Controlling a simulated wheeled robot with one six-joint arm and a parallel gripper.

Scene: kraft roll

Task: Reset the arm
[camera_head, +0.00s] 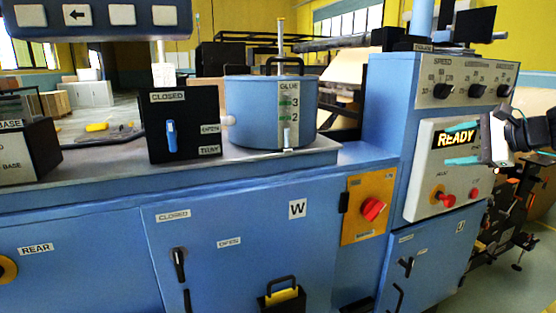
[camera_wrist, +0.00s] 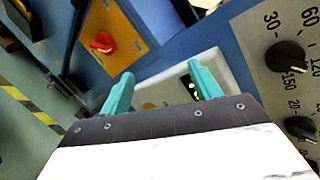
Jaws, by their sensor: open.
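My gripper (camera_head: 458,148) is at the right in the head view, in front of the white control panel (camera_head: 416,190) with the lit READY display (camera_head: 456,138). In the wrist view my gripper (camera_wrist: 161,72) shows two teal fingers spread apart with nothing between them. The panel (camera_wrist: 225,63) lies beyond the fingers there. Whether the fingertips touch the panel cannot be told. My arm comes in from the right edge in the head view. The fingers partly cover the display in both views.
Dials (camera_head: 443,91) sit above the panel, and a red knob (camera_head: 373,209) on an orange plate to its left. The blue glue pot (camera_head: 250,108) and a black box (camera_head: 158,132) stand on the machine top. Dark machinery (camera_head: 505,215) stands at the right near open floor.

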